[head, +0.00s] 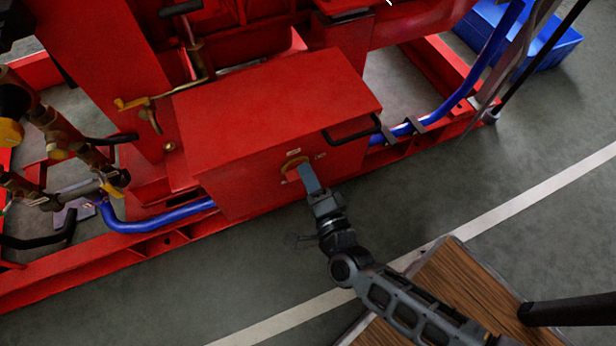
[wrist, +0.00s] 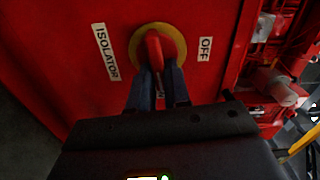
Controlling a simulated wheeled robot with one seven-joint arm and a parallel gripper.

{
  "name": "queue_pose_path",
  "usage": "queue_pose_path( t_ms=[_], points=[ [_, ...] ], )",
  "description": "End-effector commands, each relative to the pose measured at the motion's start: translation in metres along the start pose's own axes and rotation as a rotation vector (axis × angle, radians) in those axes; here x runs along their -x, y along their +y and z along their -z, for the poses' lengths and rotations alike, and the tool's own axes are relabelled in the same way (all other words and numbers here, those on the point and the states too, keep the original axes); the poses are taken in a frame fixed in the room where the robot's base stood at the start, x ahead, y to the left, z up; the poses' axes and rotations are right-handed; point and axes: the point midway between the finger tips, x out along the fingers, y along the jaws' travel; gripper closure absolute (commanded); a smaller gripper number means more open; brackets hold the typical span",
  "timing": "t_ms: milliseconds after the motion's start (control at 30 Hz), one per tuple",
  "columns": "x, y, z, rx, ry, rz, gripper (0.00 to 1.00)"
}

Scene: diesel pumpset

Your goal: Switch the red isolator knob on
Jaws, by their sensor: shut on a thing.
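The red isolator knob (wrist: 153,45) sits on a round yellow plate (wrist: 175,36) on the front of the red box (head: 270,110). In the wrist view the knob's grip runs up and down, tilted slightly, with its lower end between my fingers. My gripper (wrist: 159,76) is shut on the knob, one finger on each side. In the head view my gripper (head: 303,174) reaches the box front and hides most of the knob. An OFF label (wrist: 205,49) is right of the plate and an ISOLATOR label (wrist: 106,52) is left. Another label between the fingers is mostly hidden.
A black handle (head: 352,132) sticks out from the box front, right of the knob. Blue pipes (head: 160,218) run along the red base frame. A wooden-topped surface (head: 455,285) is at the lower right. Grey floor lies in front of the box.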

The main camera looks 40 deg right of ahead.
Motion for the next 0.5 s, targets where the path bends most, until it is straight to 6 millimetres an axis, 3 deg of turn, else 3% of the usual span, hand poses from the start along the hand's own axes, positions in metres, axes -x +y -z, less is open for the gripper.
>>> queue_pose_path(
  t_ms=[500],
  points=[
    [-0.0003,0.0030,0.0009,-0.132,0.002,-0.002,1.00]
  ],
)
